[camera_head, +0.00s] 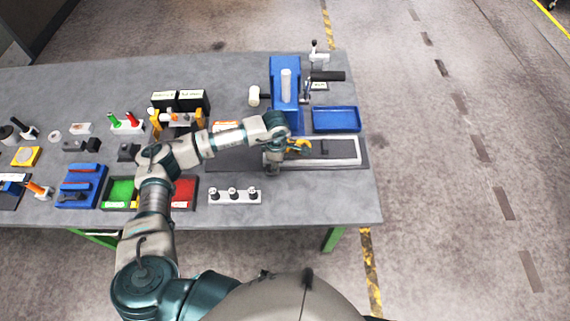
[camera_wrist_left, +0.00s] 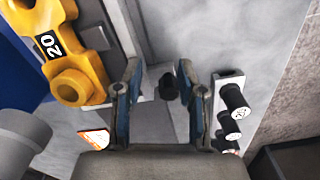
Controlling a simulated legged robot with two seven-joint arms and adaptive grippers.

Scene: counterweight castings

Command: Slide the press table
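The press table (camera_head: 343,151) is a light-framed plate on a long dark base, below the blue press (camera_head: 284,78). A yellow casting marked 20 (camera_wrist_left: 62,50) sits at its left part; it also shows in the head view (camera_head: 300,146). My left gripper (camera_head: 271,172) is low over the left end of the plate, pointing down. In the left wrist view its fingers (camera_wrist_left: 160,68) are spread. A black knob (camera_wrist_left: 168,87) stands between them with gaps on both sides. The head view hides this knob behind the gripper. My right gripper is not in view.
A white strip with three black-topped pegs (camera_head: 235,197) lies close in front of my left gripper. A blue tray (camera_head: 336,119) stands behind the press table. Green (camera_head: 121,191) and red (camera_head: 184,190) bins lie left. The bench's front right corner is clear.

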